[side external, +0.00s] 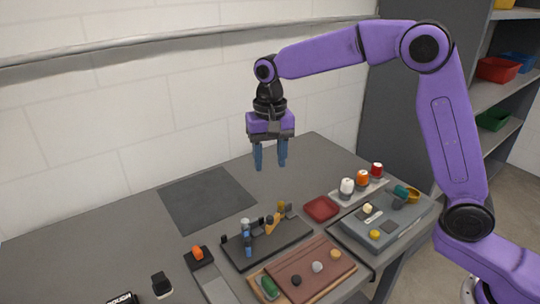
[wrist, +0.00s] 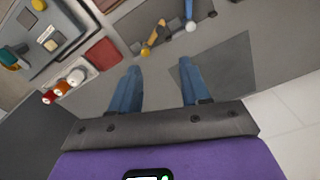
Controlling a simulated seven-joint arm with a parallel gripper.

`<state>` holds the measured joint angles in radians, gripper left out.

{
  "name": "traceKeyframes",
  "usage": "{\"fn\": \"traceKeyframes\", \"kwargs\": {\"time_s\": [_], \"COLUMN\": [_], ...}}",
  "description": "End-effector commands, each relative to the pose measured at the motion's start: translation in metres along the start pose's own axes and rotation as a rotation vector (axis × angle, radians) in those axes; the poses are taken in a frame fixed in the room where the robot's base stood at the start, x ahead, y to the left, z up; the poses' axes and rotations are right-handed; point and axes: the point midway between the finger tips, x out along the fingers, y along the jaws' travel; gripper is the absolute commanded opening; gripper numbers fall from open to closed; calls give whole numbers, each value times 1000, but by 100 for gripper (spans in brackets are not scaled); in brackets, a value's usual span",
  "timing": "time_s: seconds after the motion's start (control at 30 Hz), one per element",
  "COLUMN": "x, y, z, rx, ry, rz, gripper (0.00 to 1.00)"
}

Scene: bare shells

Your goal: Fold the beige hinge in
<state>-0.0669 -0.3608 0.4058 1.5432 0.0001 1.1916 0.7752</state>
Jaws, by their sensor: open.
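The beige hinge (side external: 272,224) is a tan, angled piece on a dark board (side external: 238,256). In the wrist view the beige hinge (wrist: 152,40) shows near the top centre, tilted, with grey knobs by it. A blue hinge-like piece (side external: 247,240) stands on the same board to its left; it also shows in the wrist view (wrist: 189,12). My gripper (side external: 270,166) hangs pointing down, well above the table and behind the board. Its two blue fingers (wrist: 160,67) are apart with nothing between them. The exact fold angle of the beige hinge is hard to tell.
A red tray (side external: 321,208) and a row of white, orange and red knobs (side external: 362,180) stand right of the board. A grey panel (side external: 385,222) is farther right. A brown board (side external: 308,277) lies in front. A flat dark mat (side external: 207,198) leaves clear room behind left.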

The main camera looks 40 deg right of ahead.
Motion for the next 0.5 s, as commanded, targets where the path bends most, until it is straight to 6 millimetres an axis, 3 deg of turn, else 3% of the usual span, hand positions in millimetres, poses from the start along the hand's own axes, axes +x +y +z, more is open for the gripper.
{"fn": "traceKeyframes", "kwargs": {"time_s": [0.3,0.33,0.47,0.5], "x": [-4,-4,-1,1], "y": [0,0,2,4], "z": [0,0,0,1], "rx": [0,0,-20,-44], "ry": [-1,-1,6,10], "rz": [1,1,-6,-12], "gripper": [46,43,1,0]}}
